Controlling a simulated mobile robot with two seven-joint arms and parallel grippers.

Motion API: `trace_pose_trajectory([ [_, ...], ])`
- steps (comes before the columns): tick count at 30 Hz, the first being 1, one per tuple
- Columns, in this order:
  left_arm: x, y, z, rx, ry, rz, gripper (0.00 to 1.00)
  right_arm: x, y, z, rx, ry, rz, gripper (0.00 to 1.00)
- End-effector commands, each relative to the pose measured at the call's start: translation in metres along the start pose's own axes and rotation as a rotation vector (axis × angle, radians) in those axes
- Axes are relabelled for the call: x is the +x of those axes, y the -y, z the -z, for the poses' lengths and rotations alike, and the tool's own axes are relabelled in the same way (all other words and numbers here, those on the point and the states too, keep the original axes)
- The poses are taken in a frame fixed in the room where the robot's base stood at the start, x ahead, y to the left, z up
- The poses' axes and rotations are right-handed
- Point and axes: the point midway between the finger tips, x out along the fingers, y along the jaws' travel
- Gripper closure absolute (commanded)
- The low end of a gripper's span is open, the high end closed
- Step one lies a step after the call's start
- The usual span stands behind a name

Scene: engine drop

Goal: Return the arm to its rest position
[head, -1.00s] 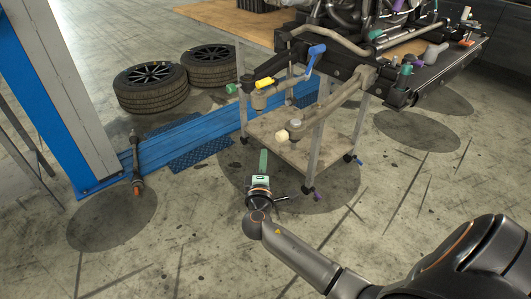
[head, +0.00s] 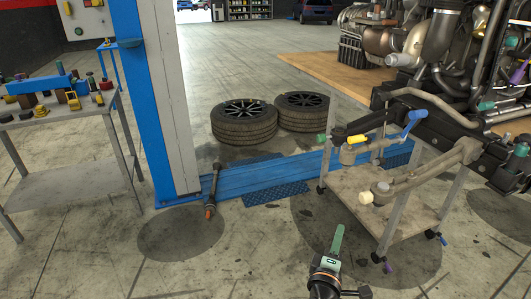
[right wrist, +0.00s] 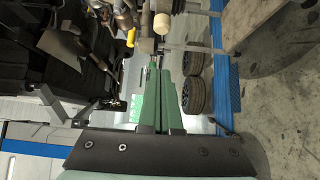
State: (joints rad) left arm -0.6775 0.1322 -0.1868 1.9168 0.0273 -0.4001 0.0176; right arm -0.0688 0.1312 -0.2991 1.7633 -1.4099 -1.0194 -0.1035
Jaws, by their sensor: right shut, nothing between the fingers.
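My right gripper (head: 337,241) shows at the bottom of the head view, with its green fingers pointing up and away from me. Its fingers are closed together with nothing between them. In the right wrist view the green fingers (right wrist: 180,95) extend forward over the floor, clear of any object. The gripper is in front of the engine cart (head: 345,187) and does not appear to touch it. My left gripper is not in view.
Two tyres (head: 244,121) lie behind the blue lift post (head: 130,90). A workbench (head: 70,110) with tools stands at left. A rod (head: 212,190) is near the post base. The floor at front left is clear.

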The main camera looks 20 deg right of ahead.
Motion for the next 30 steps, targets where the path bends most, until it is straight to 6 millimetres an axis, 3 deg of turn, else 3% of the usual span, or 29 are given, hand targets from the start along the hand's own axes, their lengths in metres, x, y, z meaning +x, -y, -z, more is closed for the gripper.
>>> trace_pose_trajectory([
  [4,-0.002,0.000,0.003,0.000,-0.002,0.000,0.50,-0.005,0.014,-0.001,0.023,-0.024,0.061,1.00],
  [8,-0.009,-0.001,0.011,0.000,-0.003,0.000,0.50,-0.028,0.059,-0.001,0.115,-0.095,0.256,1.00],
  [12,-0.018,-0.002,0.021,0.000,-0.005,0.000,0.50,-0.080,0.115,-0.003,0.303,-0.177,0.550,1.00],
  [16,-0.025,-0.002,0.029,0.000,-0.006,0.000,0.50,-0.138,0.148,-0.004,0.525,-0.211,0.801,1.00],
  [22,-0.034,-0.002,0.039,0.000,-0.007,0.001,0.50,-0.210,0.159,-0.011,0.876,-0.181,1.073,1.00],
  [25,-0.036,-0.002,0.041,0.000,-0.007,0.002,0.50,-0.229,0.156,-0.013,1.003,-0.153,1.141,1.00],
  [30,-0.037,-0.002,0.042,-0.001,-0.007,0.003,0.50,-0.242,0.153,-0.016,1.104,-0.127,1.186,1.00],
])
